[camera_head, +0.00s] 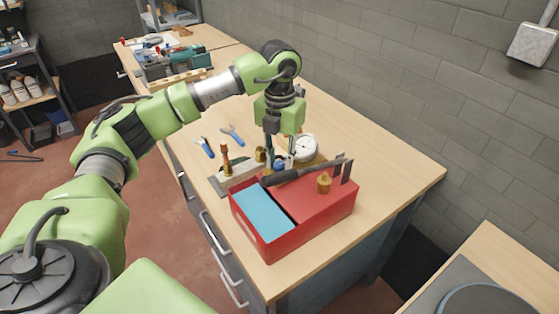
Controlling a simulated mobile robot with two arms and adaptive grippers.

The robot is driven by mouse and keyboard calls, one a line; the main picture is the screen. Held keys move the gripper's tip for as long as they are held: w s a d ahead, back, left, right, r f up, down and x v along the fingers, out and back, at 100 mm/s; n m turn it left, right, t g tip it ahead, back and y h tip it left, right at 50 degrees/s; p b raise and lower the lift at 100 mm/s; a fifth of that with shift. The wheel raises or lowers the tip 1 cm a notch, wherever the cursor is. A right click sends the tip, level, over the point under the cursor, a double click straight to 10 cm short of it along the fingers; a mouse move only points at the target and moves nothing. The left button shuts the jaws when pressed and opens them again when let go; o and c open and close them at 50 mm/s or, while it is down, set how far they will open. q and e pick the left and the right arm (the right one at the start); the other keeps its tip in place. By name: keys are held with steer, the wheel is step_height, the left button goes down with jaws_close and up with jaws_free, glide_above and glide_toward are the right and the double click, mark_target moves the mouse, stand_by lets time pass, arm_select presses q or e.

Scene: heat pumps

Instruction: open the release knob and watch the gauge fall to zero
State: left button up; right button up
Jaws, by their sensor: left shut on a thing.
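My left gripper (279,158) reaches down over the workbench, its fingers closed around a small blue knob (279,167), which I take to be the release knob. The fingers partly hide it. The round white gauge (306,147) stands just right of the gripper; its needle is too small to read. A grey block (240,171) with brass fittings sits left of the knob. A black handle (290,176) lies in front of the knob. My right gripper is not in view.
A red box (315,209) with a blue-lined compartment (262,213) stands at the bench's front corner, a brass fitting (323,183) on it. Two blue-handled wrenches (231,134) lie left of the gripper. A teal-and-dark machine (175,62) stands farther back. The right bench side (385,165) is clear.

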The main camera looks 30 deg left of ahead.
mark_target(280, 164)
arm_select(q)
steer(key=shift+w+r, duration=0.2)
steer(key=shift+r, duration=0.1)
steer(key=o, duration=0.8)
steer(key=shift+f, duration=0.15)
steer(key=shift+s, duration=0.1)
step_height(280, 164, up, 12)
